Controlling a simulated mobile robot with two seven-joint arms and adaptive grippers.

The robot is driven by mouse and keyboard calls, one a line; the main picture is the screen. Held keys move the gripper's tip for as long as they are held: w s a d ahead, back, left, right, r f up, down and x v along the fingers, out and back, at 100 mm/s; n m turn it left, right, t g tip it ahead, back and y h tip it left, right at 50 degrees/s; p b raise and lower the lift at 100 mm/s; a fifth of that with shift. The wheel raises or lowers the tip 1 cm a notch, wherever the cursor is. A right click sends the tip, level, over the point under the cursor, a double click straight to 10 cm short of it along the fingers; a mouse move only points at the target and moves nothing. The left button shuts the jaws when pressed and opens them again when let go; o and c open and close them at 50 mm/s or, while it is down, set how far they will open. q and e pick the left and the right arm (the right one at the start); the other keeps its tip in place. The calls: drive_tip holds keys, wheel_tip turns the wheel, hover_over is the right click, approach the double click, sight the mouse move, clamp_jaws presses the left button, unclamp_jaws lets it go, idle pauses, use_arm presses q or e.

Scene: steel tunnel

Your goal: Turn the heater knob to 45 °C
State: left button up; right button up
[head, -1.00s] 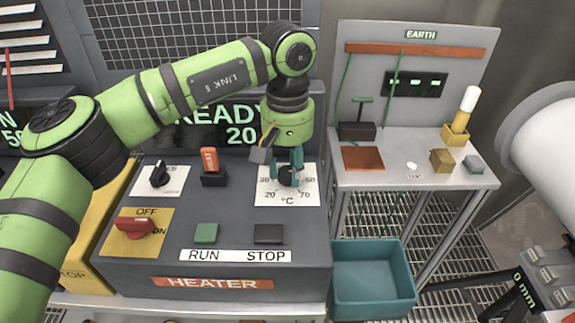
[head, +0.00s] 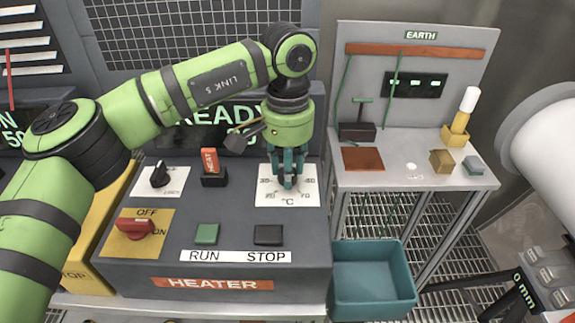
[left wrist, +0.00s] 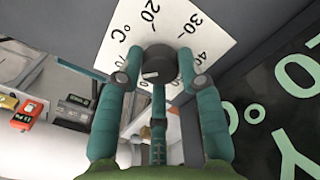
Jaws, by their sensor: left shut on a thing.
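The black heater knob (left wrist: 158,64) sits on a white dial plate marked in °C; the plate (head: 272,199) also shows in the head view on the heater panel's right side. My left gripper (head: 287,183) points down onto the plate, its teal fingers shut on the knob. In the left wrist view the fingers (left wrist: 155,75) stand on either side of it. A pale mark shows on the knob; which number it points to I cannot tell. The fingers hide much of the knob in the head view. My right gripper is not in view.
Close by on the panel are an orange-handled switch (head: 210,165), a green RUN button (head: 206,233), a dark STOP button (head: 268,235) and a red OFF/ON switch (head: 135,227). A teal bin (head: 372,282) stands right of the heater. My forearm partly covers the READY display (head: 190,115).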

use_arm(q)
drive_tip(key=shift+s+f, duration=0.1)
drive_tip(key=shift+f, duration=0.05)
drive_tip(key=o, duration=1.1)
drive_tip(key=shift+o, duration=0.2)
wheel_tip(320, 180, up, 12)
